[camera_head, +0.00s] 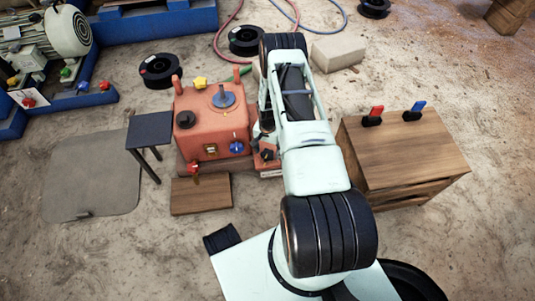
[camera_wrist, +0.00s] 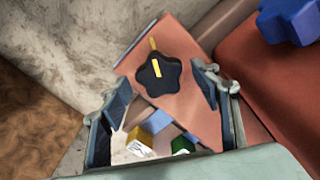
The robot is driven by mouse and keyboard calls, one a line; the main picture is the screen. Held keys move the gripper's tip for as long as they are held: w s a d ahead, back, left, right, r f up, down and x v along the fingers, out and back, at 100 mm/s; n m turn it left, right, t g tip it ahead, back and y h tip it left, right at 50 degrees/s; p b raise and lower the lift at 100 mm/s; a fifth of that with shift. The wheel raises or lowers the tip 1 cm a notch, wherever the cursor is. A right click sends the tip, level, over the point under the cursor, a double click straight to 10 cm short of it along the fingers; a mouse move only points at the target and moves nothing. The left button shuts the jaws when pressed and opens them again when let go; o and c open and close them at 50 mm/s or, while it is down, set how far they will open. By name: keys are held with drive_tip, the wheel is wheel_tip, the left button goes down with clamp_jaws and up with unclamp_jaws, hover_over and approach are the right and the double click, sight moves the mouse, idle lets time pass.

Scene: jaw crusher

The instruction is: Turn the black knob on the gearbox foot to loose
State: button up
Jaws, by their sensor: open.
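The black knob (camera_wrist: 158,74) is a lobed star knob on the orange-red gearbox foot (camera_wrist: 190,110). A yellow line runs across the knob, and a yellow mark lies on the foot just beyond it, roughly in line. In the head view the knob (camera_head: 267,155) sits on the low foot right of the orange-red gearbox (camera_head: 205,125). My gripper (camera_wrist: 163,92) is open and empty, its fingers spread to either side below the knob in the wrist view. I see no contact. Part of the foot is hidden by my arm in the head view.
A blue knob (camera_wrist: 290,20) stands at the wrist view's upper right. A yellow piece (camera_wrist: 140,140) and a green piece (camera_wrist: 182,146) show between the fingers. A wooden cabinet (camera_head: 410,150) with red and blue levers stands right; a small dark table (camera_head: 149,130) stands left.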

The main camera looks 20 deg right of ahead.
drive_tip(key=shift+f, duration=0.25)
drive_tip(key=c, duration=1.2)
drive_tip(key=shift+o, duration=0.2)
